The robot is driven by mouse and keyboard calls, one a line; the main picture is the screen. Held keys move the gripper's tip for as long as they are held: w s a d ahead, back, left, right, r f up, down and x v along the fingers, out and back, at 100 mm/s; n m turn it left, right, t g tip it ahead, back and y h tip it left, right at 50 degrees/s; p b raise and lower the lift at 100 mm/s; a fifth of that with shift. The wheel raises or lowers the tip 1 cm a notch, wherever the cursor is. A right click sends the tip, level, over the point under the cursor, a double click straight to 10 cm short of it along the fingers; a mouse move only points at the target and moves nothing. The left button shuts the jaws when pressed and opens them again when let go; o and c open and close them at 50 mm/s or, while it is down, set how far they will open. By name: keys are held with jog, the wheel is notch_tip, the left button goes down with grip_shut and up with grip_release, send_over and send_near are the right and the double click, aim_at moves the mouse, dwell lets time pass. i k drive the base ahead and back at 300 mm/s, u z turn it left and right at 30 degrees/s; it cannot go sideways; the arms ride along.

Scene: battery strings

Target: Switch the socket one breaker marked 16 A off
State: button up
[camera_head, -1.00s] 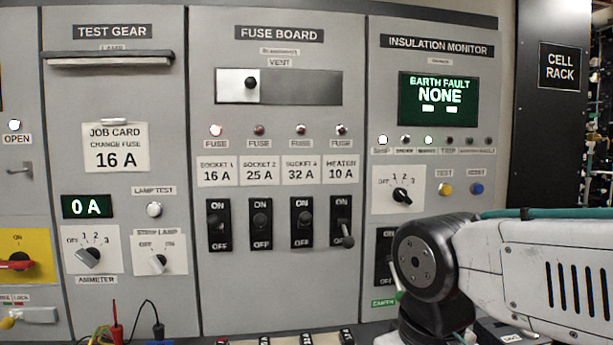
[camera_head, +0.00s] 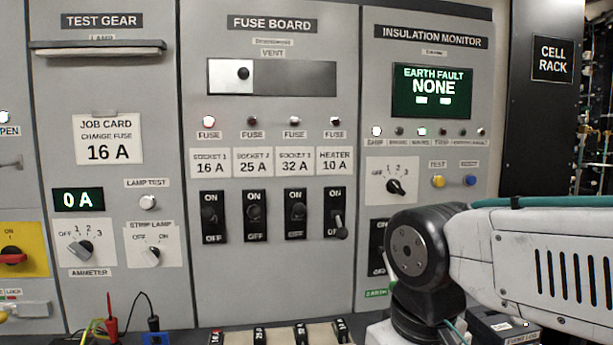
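The socket 1 breaker (camera_head: 213,217) is a black toggle under the label "SOCKET 1 16 A" (camera_head: 210,163), leftmost in the fuse board's row. Its small dark lever seems to sit toward the ON end, though it is hard to make out. The fuse lamp (camera_head: 209,122) above it glows red. To its right are the 25 A breaker (camera_head: 254,217), the 32 A breaker (camera_head: 296,214) and the heater breaker (camera_head: 335,214), whose lever points down to OFF. My arm shows at the lower right, apart from the breakers. My gripper is out of view.
A vent slider (camera_head: 287,78) is above the breakers. The ammeter knob (camera_head: 81,247) and strip lamp knob (camera_head: 153,255) are to the left, with test leads (camera_head: 110,317) below. The insulation monitor screen (camera_head: 431,91) reads "EARTH FAULT NONE". A fuse tray (camera_head: 232,341) lies below.

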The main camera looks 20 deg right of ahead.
aim_at(207, 213)
jog(key=k, duration=0.65)
jog(key=u, duration=0.65)
jog(key=i, duration=1.2)
jog(key=z, duration=0.55)
